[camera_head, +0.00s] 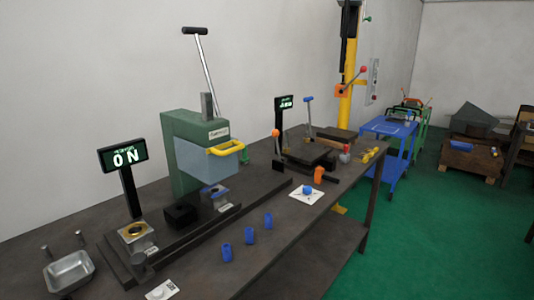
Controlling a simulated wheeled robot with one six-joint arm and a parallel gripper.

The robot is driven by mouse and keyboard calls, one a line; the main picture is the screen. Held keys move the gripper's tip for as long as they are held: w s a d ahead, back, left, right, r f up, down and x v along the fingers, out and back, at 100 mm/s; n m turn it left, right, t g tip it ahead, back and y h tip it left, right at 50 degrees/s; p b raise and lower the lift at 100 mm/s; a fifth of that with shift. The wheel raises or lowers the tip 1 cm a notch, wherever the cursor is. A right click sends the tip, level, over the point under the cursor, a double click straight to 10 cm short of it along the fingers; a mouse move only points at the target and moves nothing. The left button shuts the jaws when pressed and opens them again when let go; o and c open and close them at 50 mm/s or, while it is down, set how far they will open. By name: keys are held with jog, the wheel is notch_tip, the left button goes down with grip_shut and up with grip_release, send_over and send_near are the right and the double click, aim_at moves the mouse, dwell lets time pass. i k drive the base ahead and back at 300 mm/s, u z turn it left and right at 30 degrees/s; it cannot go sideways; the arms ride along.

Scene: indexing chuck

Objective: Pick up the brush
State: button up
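I cannot make out a clear brush in this view. A small tool with an orange end and a dark handle (325,177) lies on the workbench right of centre; it could be the brush, but it is too small to tell. A yellow item (373,155) lies further along the bench near its far right edge, and its kind is also unclear. My gripper is not in view.
The dark workbench (272,222) bears a green press (185,150) with a long lever, several blue cylinders (250,236), a metal tray (68,272) and a white pad (304,198). A blue cart (389,128) stands beyond. The green floor at right is open.

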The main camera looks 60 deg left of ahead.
aim_at(245, 161)
jog(key=z, duration=0.05)
jog(key=i, duration=1.25)
jog(key=u, duration=1.75)
jog(key=i, duration=1.05)
jog(key=u, duration=1.35)
